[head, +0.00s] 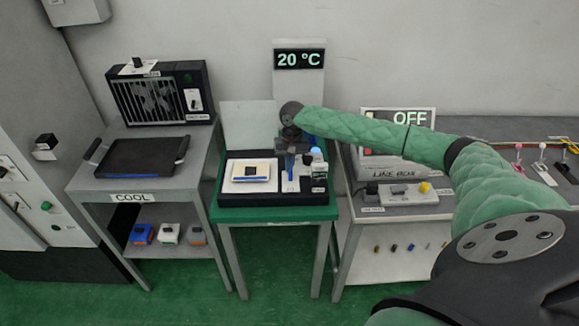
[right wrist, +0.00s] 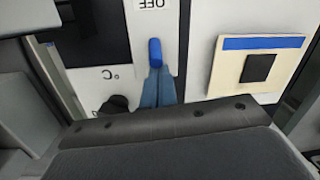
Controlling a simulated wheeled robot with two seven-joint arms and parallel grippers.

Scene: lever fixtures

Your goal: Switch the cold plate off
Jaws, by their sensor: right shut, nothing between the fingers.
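The cold plate (head: 265,198) is a black unit on the green table, with a pale plate (head: 250,173) and a dark square on it at the left. The right wrist view shows its blue lever handle (right wrist: 155,52) on a white panel, beside an upside-down OFF label (right wrist: 152,4). My right gripper (head: 291,168) reaches down over the unit's switch area. In the right wrist view its fingers (right wrist: 158,72) are shut and empty, right at the lever handle; I cannot tell whether they touch it. The lever's base is hidden by them. My left gripper is out of view.
A display (head: 299,59) behind reads 20 °C. A black knob (right wrist: 113,105) sits near the fingers. A table with a fan unit (head: 160,95) is left; a box with OFF lit (head: 400,125) is right.

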